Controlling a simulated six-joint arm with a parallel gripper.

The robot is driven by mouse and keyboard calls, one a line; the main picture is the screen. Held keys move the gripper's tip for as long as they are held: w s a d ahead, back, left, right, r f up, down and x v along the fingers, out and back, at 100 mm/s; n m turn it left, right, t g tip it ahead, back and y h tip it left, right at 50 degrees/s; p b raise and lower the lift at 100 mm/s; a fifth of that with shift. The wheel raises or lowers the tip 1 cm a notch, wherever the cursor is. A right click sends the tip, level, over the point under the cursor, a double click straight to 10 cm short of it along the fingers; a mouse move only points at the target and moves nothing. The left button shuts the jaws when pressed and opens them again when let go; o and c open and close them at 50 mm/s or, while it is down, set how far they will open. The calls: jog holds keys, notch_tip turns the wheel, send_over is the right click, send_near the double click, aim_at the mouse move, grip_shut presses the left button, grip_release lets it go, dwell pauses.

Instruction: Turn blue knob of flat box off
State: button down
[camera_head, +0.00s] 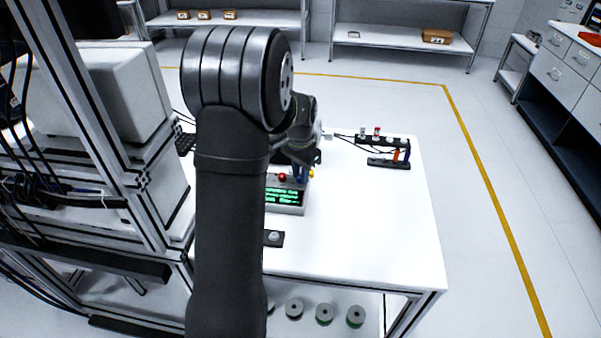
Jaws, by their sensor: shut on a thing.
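The flat box (290,209) is a light grey case with a dark screen of green text, standing on the white table. Its left part is hidden behind my arm. A red button (283,178) and a yellow button (312,173) show on its top. The blue knob (299,178) shows only in part between them, under my gripper. My gripper (301,168) points down over the back of the box and is shut on the blue knob. The fingertips are small and dark, and the knob's turn position cannot be made out.
A dark stand (388,163) with orange and blue parts and a dark strip with small connectors (385,139) lie at the back right. A dark plate with a round button (273,238) lies in front of the box. The table's right side is clear.

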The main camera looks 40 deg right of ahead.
jog(key=n, duration=0.5)
jog(key=shift+n, duration=2.4)
jog(key=c, duration=1.2)
grip_release()
jog(key=shift+c, duration=0.2)
notch_tip(320, 180, up, 18)
jog(key=shift+f, duration=0.25)
jog(key=shift+f, duration=0.1)
